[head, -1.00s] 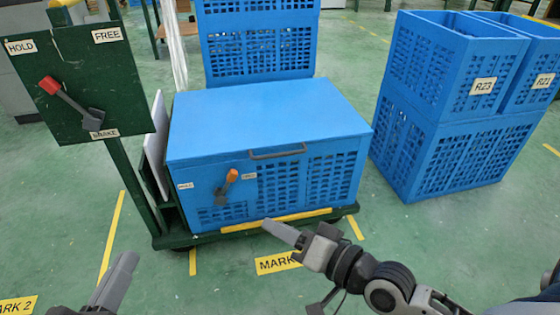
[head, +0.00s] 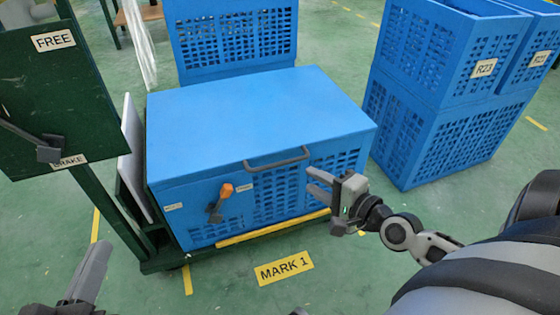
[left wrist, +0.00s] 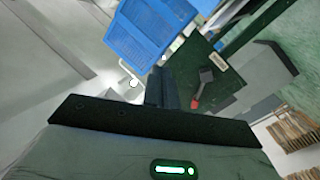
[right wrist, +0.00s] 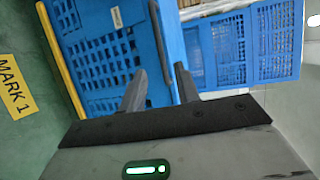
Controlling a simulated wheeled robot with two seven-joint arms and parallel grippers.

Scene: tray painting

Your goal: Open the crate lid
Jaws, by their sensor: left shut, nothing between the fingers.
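The blue crate (head: 200,190) stands on a green cart with its flat lid (head: 255,115) down. A grey bar handle (head: 277,160) is on the lid's front edge. An orange-tipped latch lever (head: 222,198) tilts up and right on the crate's front, between two small labels. My right gripper (head: 316,183) is open and empty in front of the crate's right side, right of and below the handle. Its parted fingers also show in the right wrist view (right wrist: 160,88). My left gripper (head: 92,268) is shut and empty at the lower left, well away from the crate.
A green board (head: 50,110) with a lever stands on the cart's post at the left. Stacked blue crates (head: 425,125) stand at the right, and another crate (head: 235,45) is behind. The floor around the MARK 1 label (head: 284,268) is clear.

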